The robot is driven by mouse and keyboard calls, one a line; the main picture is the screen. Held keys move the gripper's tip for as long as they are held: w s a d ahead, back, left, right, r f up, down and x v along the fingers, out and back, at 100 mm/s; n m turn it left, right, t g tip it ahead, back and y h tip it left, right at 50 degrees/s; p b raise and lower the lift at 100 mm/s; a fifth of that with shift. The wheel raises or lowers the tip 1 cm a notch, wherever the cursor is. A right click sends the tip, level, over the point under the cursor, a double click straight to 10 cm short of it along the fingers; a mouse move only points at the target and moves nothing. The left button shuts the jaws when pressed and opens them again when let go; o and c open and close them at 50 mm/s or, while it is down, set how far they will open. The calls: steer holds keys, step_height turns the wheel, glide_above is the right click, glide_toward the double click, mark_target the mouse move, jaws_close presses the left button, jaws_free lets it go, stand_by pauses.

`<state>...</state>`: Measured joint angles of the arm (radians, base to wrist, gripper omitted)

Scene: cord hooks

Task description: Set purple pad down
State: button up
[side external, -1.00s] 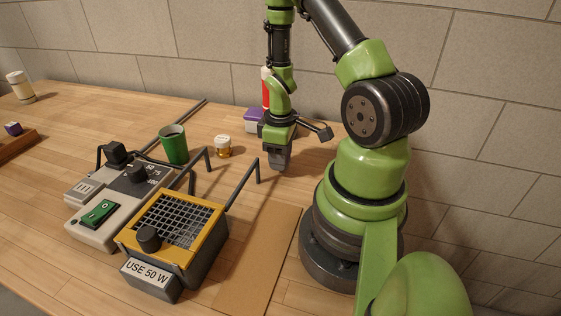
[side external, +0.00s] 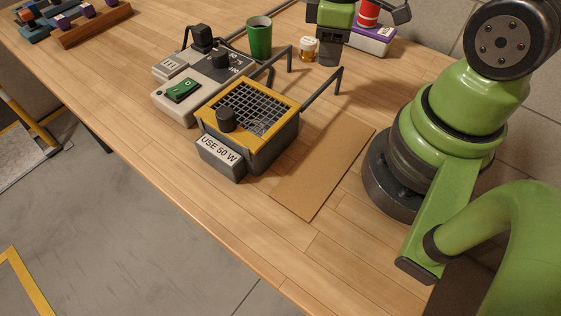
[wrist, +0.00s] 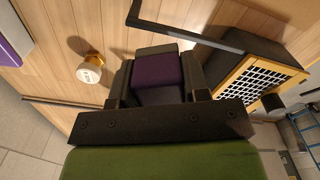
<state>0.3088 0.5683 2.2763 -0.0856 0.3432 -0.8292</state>
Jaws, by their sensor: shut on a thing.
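The purple pad (wrist: 157,72) shows in the wrist view as a purple block between the two dark fingers of my gripper (wrist: 157,88). My gripper is shut on it.
A yellow-framed grille device (side external: 255,103) labelled "USE 50 W" has dark rods beside it. The brown mat (side external: 315,170) is bare.

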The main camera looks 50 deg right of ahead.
mark_target(279, 221)
steer(key=a+n, duration=0.2)
steer(key=a, duration=0.3)
steer(key=a+n, duration=0.2)
steer(key=a, duration=0.3)
steer(key=a+n, duration=0.3)
steer(key=a, duration=0.3)
steer(key=shift+s, duration=0.15)
steer(key=s+a+n, duration=0.6)
steer(key=s+a, duration=0.2)
steer(key=a, duration=0.3)
steer(key=f, duration=1)
steer(key=shift+s+a, duration=0.15)
steer(key=shift+s, duration=0.2)
steer(key=shift+f, duration=0.1)
steer(key=o, duration=0.9)
